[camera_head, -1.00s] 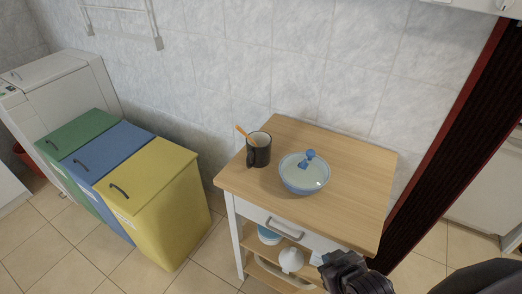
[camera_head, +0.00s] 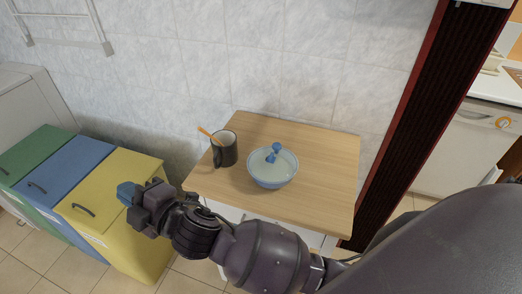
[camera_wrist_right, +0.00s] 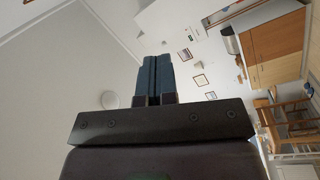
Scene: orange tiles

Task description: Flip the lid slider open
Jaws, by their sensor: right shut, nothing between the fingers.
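A blue bowl (camera_head: 271,180) with a pale translucent lid (camera_head: 262,168) stands on the wooden top of a small cart. A blue slider piece (camera_head: 273,152) stands up on the lid; its exact position is too small to tell. My right gripper (camera_head: 127,192) is to the left of the cart, in front of the yellow bin in the head view, apart from the bowl. Its blue fingers are shut together and empty, and they also show in the right wrist view (camera_wrist_right: 157,75). My left gripper is not in view.
A dark mug (camera_head: 224,150) with an orange stick stands left of the bowl on the wooden cart top (camera_head: 320,160). Yellow (camera_head: 135,170), blue (camera_head: 68,160) and green (camera_head: 35,150) bins stand at left. The cart's right side is clear.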

